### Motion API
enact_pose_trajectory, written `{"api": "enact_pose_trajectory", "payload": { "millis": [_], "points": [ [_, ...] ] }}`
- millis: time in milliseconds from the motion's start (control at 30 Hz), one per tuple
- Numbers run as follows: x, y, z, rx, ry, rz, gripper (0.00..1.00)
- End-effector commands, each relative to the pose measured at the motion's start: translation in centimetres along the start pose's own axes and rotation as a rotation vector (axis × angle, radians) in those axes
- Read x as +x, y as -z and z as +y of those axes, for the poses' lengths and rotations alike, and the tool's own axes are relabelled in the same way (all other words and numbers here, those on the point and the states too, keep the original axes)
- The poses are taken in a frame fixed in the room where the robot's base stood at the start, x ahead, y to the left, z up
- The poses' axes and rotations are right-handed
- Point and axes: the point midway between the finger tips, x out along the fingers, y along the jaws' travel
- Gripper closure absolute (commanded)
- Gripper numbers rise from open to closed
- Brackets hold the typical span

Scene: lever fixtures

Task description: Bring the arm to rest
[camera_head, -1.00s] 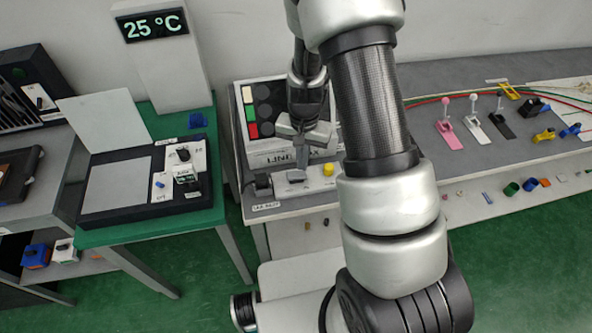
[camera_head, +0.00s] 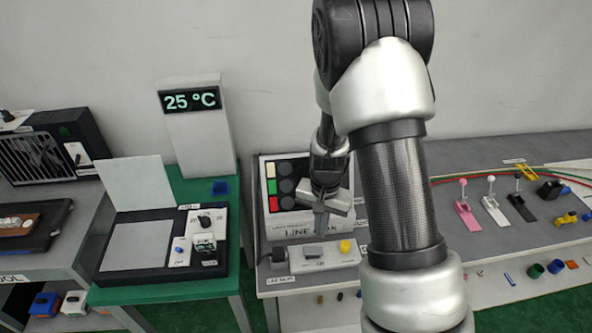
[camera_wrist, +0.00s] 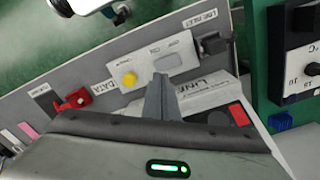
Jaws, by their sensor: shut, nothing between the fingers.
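My gripper (camera_head: 320,222) is at the end of my arm, in front of the line box (camera_head: 280,222) and above the white switch panel (camera_head: 335,262). Its fingers are together with nothing between them. In the wrist view the shut fingers (camera_wrist: 163,88) point at the panel (camera_wrist: 155,62), beside its grey rocker switch and yellow knob (camera_wrist: 129,79). I cannot tell from the views whether the fingertips touch the panel. My arm crosses the middle right of the head view and hides part of the grey bench behind it.
Pink, white and black lever fixtures (camera_head: 492,207) stand on the bench at right. A green table (camera_head: 233,225) at left bears a black device with an open lid (camera_head: 135,187). A display (camera_head: 191,99) reads 25 °C. A red part (camera_wrist: 76,99) shows in the wrist view.

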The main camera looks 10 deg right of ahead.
Motion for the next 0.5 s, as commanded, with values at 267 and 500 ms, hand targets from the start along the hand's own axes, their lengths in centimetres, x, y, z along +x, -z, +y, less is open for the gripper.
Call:
{"api": "enact_pose_trajectory", "payload": {
  "millis": [267,500],
  "points": [
    [-4.3,-0.1,-0.4,-0.037,0.039,0.031,1.0],
    [-16.7,-2.9,0.4,-0.182,0.13,0.141,1.0]
  ]
}}
